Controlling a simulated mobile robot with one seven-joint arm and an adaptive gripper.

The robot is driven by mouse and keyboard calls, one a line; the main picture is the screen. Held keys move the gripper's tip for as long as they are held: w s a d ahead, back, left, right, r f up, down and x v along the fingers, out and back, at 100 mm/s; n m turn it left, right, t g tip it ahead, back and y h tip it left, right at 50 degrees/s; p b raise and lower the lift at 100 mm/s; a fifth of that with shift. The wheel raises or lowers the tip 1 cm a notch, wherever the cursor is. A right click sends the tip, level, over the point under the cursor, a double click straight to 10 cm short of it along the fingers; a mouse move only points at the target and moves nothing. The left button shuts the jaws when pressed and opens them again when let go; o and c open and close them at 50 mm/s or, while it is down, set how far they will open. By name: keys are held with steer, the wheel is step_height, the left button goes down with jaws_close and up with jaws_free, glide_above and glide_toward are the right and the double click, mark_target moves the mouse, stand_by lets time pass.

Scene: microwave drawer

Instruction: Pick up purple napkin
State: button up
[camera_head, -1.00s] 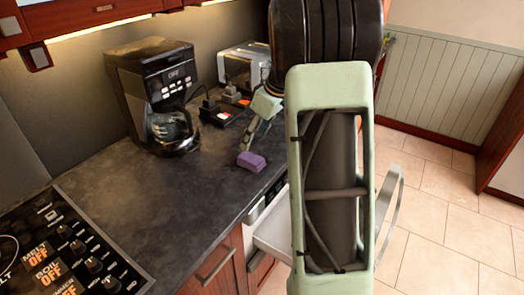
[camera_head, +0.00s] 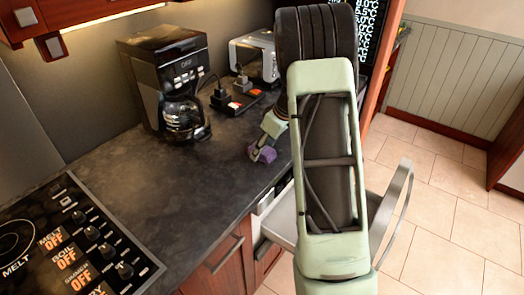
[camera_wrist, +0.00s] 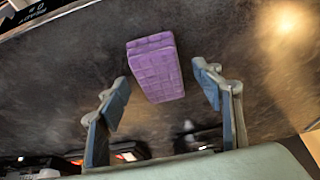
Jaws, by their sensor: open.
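The purple napkin (camera_head: 266,154) is a small folded block on the dark countertop, near its front edge. In the wrist view the napkin (camera_wrist: 156,68) lies between and just beyond the two fingertips, with a gap on each side. My gripper (camera_wrist: 163,88) is open and empty. In the head view my gripper (camera_head: 259,151) is right at the napkin and hides part of it. I cannot tell exactly how high the fingertips are above the counter.
A coffee maker (camera_head: 168,75) and a toaster (camera_head: 254,55) stand at the back of the counter (camera_head: 150,185). The stove's control panel (camera_head: 85,250) is at the lower left. A drawer (camera_head: 281,222) stands open below the counter edge, beside my arm. The counter left of the napkin is clear.

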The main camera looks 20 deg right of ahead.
steer(key=shift+w+f, duration=0.1)
steer(key=shift+f, duration=0.15)
steer(key=shift+c, duration=0.4)
steer(key=c, duration=1.2)
steer(key=shift+o, duration=0.2)
steer(key=shift+r, duration=0.15)
